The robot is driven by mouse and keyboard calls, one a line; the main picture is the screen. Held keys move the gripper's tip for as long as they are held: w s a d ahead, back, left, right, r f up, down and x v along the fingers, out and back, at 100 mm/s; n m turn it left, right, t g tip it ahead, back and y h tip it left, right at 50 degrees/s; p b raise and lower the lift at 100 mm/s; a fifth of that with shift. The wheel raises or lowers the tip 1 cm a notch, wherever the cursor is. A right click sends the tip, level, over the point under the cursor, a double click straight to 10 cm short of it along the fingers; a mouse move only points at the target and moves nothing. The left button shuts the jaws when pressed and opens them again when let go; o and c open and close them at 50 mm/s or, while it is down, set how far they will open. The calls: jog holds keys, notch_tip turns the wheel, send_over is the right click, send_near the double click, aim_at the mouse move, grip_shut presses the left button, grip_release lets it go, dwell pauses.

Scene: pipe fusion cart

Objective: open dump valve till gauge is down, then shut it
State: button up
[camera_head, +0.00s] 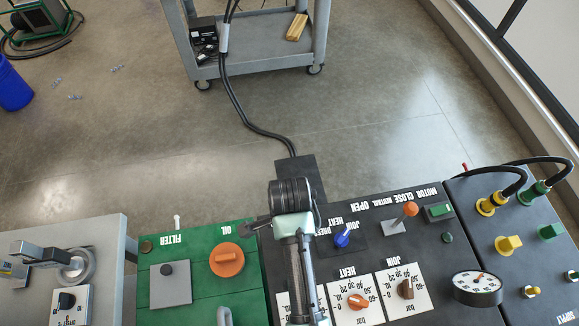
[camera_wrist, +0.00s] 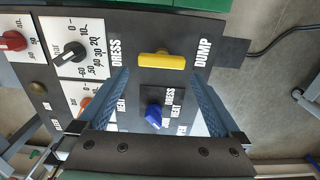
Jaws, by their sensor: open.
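The yellow dump valve handle (camera_wrist: 162,61) lies crosswise on the black panel, beside the word DUMP, in the wrist view. In the head view my arm hides it. My gripper (camera_wrist: 157,78) is open and empty. Its two blue-grey fingers stand apart over the panel, with the handle showing just beyond and between their tips; I see no contact. The round gauge (camera_head: 477,283) with a white face and black rim is at the right of the panel in the head view. Its reading is too small to tell.
A blue selector knob (camera_head: 342,239) and an orange-topped lever (camera_head: 411,209) stand near the handle. Several dial knobs (camera_head: 358,301) sit on white plates. A green block (camera_head: 160,292) with an orange knob is at left. Black hoses (camera_head: 260,130) run to a grey cart behind.

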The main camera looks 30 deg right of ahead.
jog(key=shift+w+f, duration=0.1)
jog(key=shift+f, duration=2.55)
jog(key=c, duration=1)
